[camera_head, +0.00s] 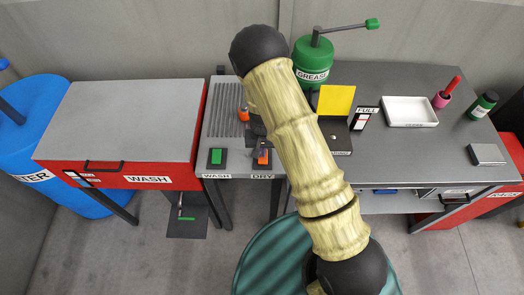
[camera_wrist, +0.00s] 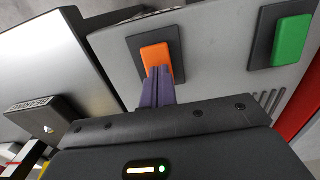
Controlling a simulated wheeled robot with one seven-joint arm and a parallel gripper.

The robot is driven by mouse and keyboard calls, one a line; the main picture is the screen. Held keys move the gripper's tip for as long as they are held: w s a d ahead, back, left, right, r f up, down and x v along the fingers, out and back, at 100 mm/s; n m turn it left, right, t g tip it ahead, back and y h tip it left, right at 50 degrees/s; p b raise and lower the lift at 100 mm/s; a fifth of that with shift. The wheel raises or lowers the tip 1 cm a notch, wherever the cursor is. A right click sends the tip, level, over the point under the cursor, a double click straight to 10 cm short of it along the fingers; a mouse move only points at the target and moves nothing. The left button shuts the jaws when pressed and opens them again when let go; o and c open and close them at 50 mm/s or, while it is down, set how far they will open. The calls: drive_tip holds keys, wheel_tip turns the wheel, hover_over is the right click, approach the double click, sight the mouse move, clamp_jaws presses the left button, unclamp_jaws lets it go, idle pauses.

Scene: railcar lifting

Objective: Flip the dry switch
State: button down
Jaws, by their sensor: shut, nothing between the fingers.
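The dry switch is an orange rocker on a dark plate. It shows in the head view (camera_head: 262,158), just above the DRY label, and in the wrist view (camera_wrist: 156,55) at the upper middle. My gripper (camera_wrist: 158,76) is shut and empty, its dark purple fingers together. The fingertips overlap the lower part of the orange rocker in the wrist view; I cannot tell whether they touch it. In the head view my arm hides most of the gripper.
The green wash switch (camera_head: 216,156) is left of the dry switch, and on the right in the wrist view (camera_wrist: 292,40). The red and grey WASH cabinet (camera_head: 130,120) stands left. A yellow panel (camera_head: 336,101), a green GREASE canister (camera_head: 313,63) and a white tray (camera_head: 409,111) are on the right.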

sight(262, 162)
wheel_tip(262, 162, up, 4)
drive_tip(key=p, duration=0.2)
drive_tip(key=shift+s+f+p, duration=0.1)
drive_tip(key=shift+s+p, duration=0.05)
drive_tip(key=shift+p, duration=0.2)
drive_tip(key=shift+s+a+r, duration=0.1)
drive_tip(key=shift+a+r, duration=0.05)
drive_tip(key=shift+r, duration=0.1)
wheel_tip(262, 162, up, 9)
drive_tip(key=s+b, duration=0.1)
drive_tip(key=b, duration=0.2)
drive_tip(key=shift+s+r, duration=0.2)
drive_tip(key=shift+s, duration=0.2)
drive_tip(key=s+d+r+t+b, duration=0.2)
drive_tip(key=s+d+r+b, duration=0.1)
drive_tip(key=s+d+r, duration=0.7)
drive_tip(key=s+d, duration=0.2)
drive_tip(key=d, duration=0.2)
drive_tip(key=shift+t, duration=0.3)
